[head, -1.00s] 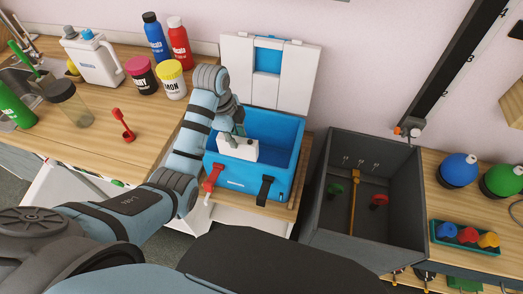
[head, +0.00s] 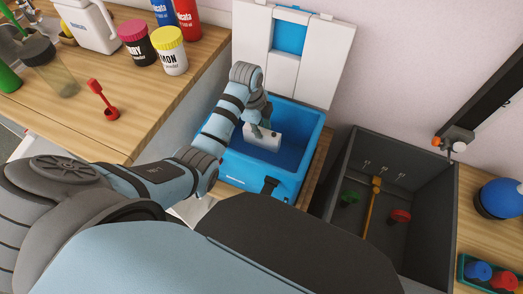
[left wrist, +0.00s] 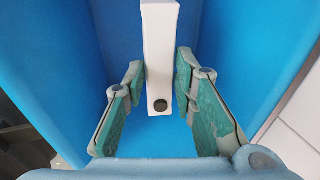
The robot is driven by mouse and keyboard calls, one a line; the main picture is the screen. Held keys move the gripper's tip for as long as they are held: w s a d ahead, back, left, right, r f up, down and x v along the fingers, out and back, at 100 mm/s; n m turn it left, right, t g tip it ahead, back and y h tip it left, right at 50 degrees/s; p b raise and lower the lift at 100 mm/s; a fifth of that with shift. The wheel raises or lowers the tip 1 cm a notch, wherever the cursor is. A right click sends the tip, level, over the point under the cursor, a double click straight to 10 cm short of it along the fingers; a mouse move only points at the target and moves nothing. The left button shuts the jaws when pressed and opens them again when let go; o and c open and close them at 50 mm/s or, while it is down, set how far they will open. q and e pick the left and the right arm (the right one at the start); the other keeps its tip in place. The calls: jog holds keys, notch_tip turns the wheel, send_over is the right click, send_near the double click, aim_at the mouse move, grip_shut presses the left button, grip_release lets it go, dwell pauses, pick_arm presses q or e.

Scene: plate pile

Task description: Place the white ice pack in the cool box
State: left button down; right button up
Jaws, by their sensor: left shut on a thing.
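The white ice pack (head: 263,138) is a white block in the opening of the blue cool box (head: 238,172). My left gripper (head: 257,129) is shut on it from above. In the left wrist view the ice pack (left wrist: 160,55) stands between the two green-padded fingers of my left gripper (left wrist: 160,75), with a dark round spot near its end. Blue walls of the cool box (left wrist: 55,60) surround it there. I cannot tell whether the pack touches the box floor. My right gripper is not in view.
The cool box's white lid (head: 315,60) stands open behind it. A dark grey bin (head: 345,180) with red and green items is to the right. A wooden counter (head: 140,110) at left holds jars, bottles and a red scoop (head: 104,100).

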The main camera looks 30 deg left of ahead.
pick_arm(q)
notch_tip(320, 180, down, 11)
jog(key=b, duration=0.3)
jog(key=shift+f, duration=0.1)
jog(key=shift+w, duration=0.1)
jog(key=c, duration=1.3)
grip_release()
notch_tip(320, 180, up, 12)
jog(key=p, duration=0.5)
send_over(260, 146)
jog(key=a, duration=0.2)
jog(key=shift+s+d, duration=0.2)
jog(key=shift+d, duration=0.05)
